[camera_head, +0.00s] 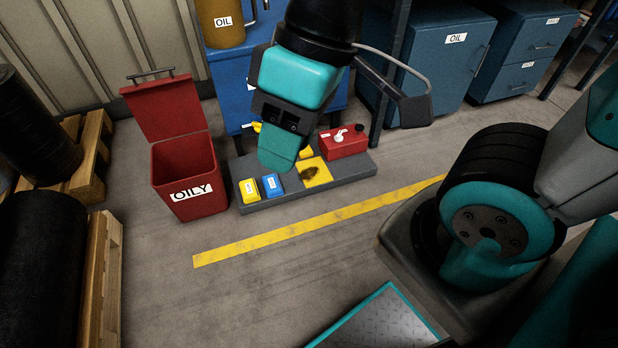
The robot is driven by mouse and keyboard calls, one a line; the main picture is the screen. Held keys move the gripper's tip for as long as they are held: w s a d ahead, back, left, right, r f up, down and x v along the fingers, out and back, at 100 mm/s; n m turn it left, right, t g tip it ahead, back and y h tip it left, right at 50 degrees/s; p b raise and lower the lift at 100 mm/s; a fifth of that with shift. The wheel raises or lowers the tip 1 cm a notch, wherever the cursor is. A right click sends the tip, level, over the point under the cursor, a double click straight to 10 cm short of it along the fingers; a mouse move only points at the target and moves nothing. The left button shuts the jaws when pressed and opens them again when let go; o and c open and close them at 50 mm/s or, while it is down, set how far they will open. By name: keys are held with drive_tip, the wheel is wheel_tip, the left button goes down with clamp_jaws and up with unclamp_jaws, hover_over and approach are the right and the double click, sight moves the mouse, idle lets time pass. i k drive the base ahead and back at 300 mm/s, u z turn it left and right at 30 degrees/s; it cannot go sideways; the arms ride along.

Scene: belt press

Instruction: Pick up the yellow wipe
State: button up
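A yellow block-like item with a white label (249,191) sits at the left front of a low grey platform on the floor. A flat yellow square with a dark stain (322,178) lies further right on the same platform. I cannot tell for sure which of these is the yellow wipe. My gripper (278,157) points down over the platform's middle, between and behind them. Its teal fingers overlap in this view, so I cannot see a gap or anything held. More yellow (305,152) shows partly hidden behind the fingers.
A blue labelled item (272,186) stands beside the yellow one. A red box (343,142) sits on the platform's right. An open red OILY bin (186,172) stands left. Blue cabinets (440,60) are behind. The floor in front, with a yellow line (320,221), is clear.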

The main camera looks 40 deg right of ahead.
sight(250, 192)
drive_tip(key=z, duration=0.3)
drive_tip(key=k, duration=0.35)
drive_tip(key=z, duration=0.7)
drive_tip(key=i, duration=1.15)
drive_tip(key=u, duration=1.4)
drive_tip(key=i, duration=0.75)
drive_tip(key=u, duration=0.75)
